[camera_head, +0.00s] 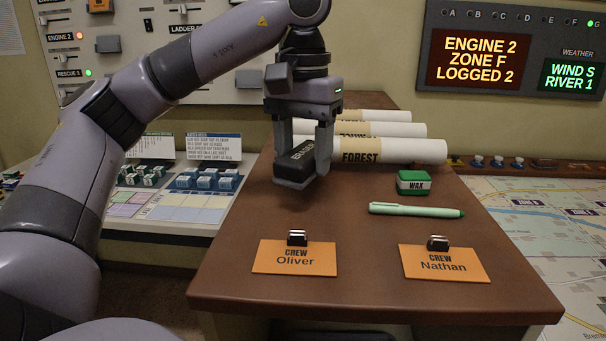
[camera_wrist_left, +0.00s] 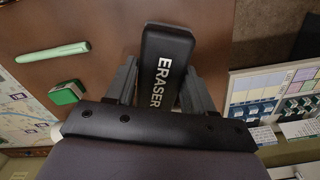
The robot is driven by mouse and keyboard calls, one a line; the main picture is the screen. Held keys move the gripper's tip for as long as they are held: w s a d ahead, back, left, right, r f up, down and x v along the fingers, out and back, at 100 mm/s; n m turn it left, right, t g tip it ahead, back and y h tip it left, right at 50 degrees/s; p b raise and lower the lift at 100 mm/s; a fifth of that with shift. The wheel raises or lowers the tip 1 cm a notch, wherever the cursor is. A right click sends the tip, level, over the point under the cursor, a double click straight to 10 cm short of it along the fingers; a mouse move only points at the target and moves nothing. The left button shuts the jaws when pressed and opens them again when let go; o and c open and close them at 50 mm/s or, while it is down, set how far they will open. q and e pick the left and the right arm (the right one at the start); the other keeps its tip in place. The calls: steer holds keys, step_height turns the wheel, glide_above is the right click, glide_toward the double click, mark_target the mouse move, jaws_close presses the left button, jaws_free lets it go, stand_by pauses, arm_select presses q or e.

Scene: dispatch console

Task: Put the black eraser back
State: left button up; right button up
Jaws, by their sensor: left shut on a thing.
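The black eraser (camera_head: 295,162), lettered ERASER, is between the fingers of my left gripper (camera_head: 305,165). The gripper is shut on it, over the far left part of the brown desk top. In the left wrist view the eraser (camera_wrist_left: 165,68) sticks out lengthwise between the two fingers (camera_wrist_left: 158,85). From these views I cannot tell whether its underside touches the desk. My right gripper does not show.
Rolled papers (camera_head: 395,150), one marked FOREST, lie behind the gripper. A green WAX box (camera_head: 413,183) and a light green pen (camera_head: 415,210) lie to the right. Orange cards for Oliver (camera_head: 294,258) and Nathan (camera_head: 444,263) lie in front. The desk's middle is clear.

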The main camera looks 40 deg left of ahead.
mark_target(302, 152)
arm_select(q)
steer(key=shift+f, duration=1.9)
steer(key=shift+f, duration=0.2)
steer(key=o, duration=0.9)
steer(key=shift+o, duration=0.2)
steer(key=shift+r, duration=0.1)
steer(key=shift+r, duration=6.15)
steer(key=shift+s, duration=0.1)
